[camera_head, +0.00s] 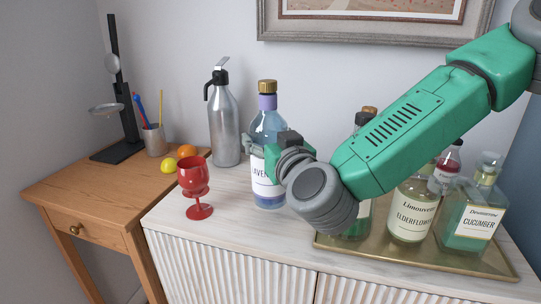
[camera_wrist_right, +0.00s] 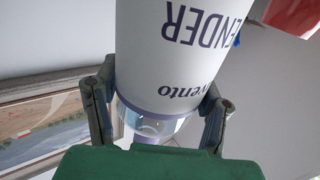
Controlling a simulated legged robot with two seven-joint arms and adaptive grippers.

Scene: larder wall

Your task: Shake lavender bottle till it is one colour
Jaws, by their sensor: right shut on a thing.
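The lavender bottle (camera_head: 267,121) is upright over the white cabinet top, with a gold cap, a purple neck band and a white label. Its glass looks pale blue above the label and bluer at the base. I cannot tell whether its base touches the cabinet. My right gripper (camera_head: 266,148) is shut on its body, coming from the right and hiding part of the label. In the right wrist view the label (camera_wrist_right: 185,50) appears upside down between the two fingers (camera_wrist_right: 158,100). My left gripper is in neither view.
A red goblet (camera_head: 195,180) and a steel siphon (camera_head: 225,120) stand left of the bottle. A gold tray (camera_head: 420,258) with several bottles, including elderflower (camera_head: 411,215) and cucumber (camera_head: 470,220), is at right. A wooden table (camera_head: 100,190) holds fruit, a pen cup (camera_head: 154,140) and a black stand.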

